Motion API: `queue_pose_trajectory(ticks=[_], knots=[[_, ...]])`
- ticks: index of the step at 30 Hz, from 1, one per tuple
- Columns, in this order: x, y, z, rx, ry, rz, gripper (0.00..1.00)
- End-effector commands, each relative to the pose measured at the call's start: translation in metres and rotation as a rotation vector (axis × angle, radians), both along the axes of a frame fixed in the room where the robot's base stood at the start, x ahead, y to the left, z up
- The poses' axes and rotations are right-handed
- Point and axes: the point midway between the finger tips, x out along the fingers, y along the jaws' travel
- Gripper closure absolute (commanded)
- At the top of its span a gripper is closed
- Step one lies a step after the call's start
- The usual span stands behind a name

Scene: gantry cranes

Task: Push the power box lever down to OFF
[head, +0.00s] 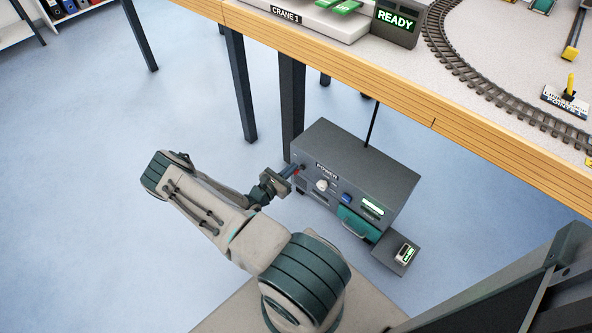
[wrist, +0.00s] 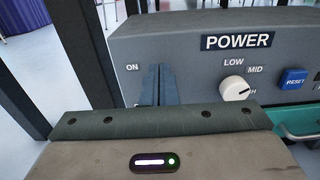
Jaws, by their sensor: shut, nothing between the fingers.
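The grey power box (head: 372,160) stands on the floor below the table edge, with a POWER label on its front. My gripper (head: 297,168) is at the left end of that front, its fingers shut and empty. In the wrist view the two blue-grey fingers (wrist: 158,84) stand close together just right of the ON mark (wrist: 132,68). The lever is mostly hidden behind the fingers. A small red patch shows beside the fingertips in the head view, and I cannot tell whether they touch it. The OFF mark is not visible.
A white LOW/MID knob (wrist: 233,89) and a blue RESET button (wrist: 293,79) sit right of the fingers. A teal drawer (head: 352,226) is lower on the box. The wooden table (head: 400,112) with train track overhangs behind; dark legs (head: 292,95) stand nearby. Floor at left is clear.

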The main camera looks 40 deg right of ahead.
Motion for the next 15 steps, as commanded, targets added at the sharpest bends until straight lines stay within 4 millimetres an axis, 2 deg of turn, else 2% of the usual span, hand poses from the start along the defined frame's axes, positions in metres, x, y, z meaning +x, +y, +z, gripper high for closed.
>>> queue_pose_trajectory(ticks=[15], knots=[[0.000,0.000,-0.014,0.000,0.001,0.000,1.00]])
